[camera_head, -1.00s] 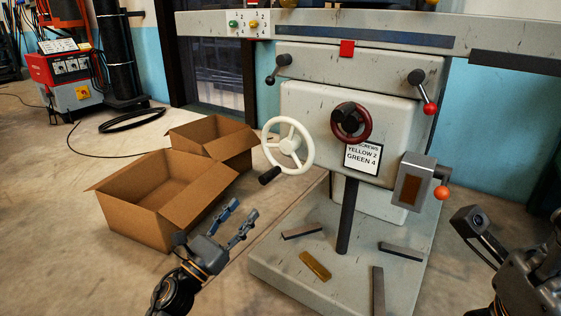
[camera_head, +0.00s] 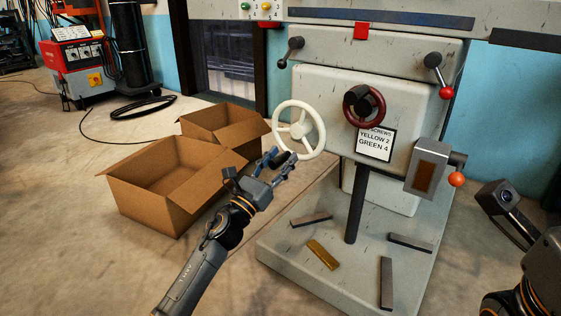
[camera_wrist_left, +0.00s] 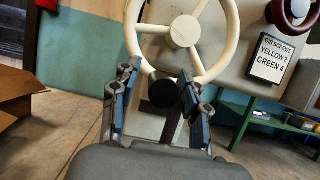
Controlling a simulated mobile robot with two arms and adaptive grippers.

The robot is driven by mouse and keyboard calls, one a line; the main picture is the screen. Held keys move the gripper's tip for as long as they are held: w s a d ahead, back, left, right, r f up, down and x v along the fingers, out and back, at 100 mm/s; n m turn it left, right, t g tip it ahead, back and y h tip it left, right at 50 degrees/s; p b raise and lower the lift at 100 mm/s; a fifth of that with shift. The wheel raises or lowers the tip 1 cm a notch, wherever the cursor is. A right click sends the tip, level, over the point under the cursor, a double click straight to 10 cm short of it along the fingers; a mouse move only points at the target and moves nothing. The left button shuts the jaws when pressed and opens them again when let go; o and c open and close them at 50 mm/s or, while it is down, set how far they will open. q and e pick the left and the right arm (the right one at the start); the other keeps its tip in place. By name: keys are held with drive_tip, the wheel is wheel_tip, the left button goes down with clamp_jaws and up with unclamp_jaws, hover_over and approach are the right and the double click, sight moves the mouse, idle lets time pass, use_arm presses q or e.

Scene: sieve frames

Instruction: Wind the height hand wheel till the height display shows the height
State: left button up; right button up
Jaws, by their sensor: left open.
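A white spoked hand wheel (camera_head: 299,130) is on the left side of the pale machine; it fills the top of the left wrist view (camera_wrist_left: 184,32). Its black crank grip (camera_wrist_left: 163,93) is at the wheel's lower rim. My left gripper (camera_head: 283,164) is open, its two fingers on either side of the grip in the left wrist view (camera_wrist_left: 158,92); I cannot tell whether they touch it. A smaller dark red wheel (camera_head: 377,106) is on the machine's front. I cannot make out a height display. My right arm shows at the lower right, its fingers out of frame.
A card (camera_head: 375,144) reads "YELLOW 2, GREEN 4". Two open cardboard boxes (camera_head: 150,211) stand on the floor left of my left arm. Several bars lie on the machine's base (camera_head: 283,258). A lever with an orange knob (camera_head: 456,179) sticks out at right.

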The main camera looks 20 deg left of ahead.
use_arm(q)
drive_tip(key=shift+w, duration=0.15)
drive_tip(key=shift+c, duration=0.5)
clamp_jaws()
drive_tip(key=shift+m, duration=0.3)
